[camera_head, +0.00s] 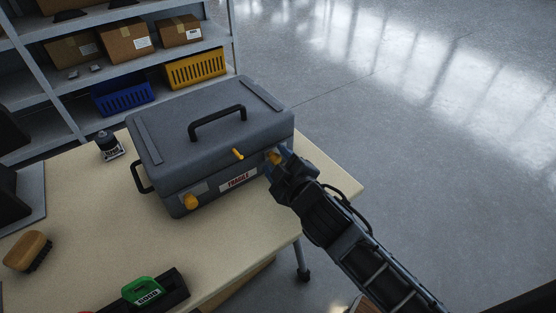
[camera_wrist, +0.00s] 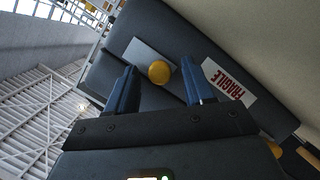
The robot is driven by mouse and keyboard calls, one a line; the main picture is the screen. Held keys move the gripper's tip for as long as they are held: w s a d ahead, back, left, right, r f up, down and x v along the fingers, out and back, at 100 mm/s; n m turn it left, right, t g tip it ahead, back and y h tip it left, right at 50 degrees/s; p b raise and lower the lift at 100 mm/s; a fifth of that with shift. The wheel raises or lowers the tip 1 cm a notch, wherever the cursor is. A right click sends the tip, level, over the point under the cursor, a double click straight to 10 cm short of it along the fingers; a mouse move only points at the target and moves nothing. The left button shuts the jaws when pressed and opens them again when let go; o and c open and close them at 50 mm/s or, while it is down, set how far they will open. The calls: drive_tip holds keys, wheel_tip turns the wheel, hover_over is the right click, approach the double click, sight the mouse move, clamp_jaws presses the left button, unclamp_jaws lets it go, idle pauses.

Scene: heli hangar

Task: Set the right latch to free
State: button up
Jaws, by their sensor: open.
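A dark grey hard case (camera_head: 200,125) stands closed on the table, with a black handle on its lid. The right latch (camera_head: 273,156) has an orange-yellow knob at the right end of the case's front. In the wrist view the knob (camera_wrist: 159,72) shows round on a grey plate. My gripper (camera_head: 277,162) is open, with its blue fingers on either side of this knob; gaps show between knob and fingers. I cannot tell the latch's setting. The left latch knob (camera_head: 190,202) is at the front's left end.
A yellow peg (camera_head: 238,153) sticks out near the lid's front edge, close to my gripper. A FRAGILE label (camera_head: 238,180) is between the latches. Shelves stand behind.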

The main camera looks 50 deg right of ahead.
drive_tip(key=shift+w+d, duration=0.1)
drive_tip(key=shift+w, duration=0.1)
drive_tip(key=shift+c, duration=0.2)
clamp_jaws()
idle(0.4)
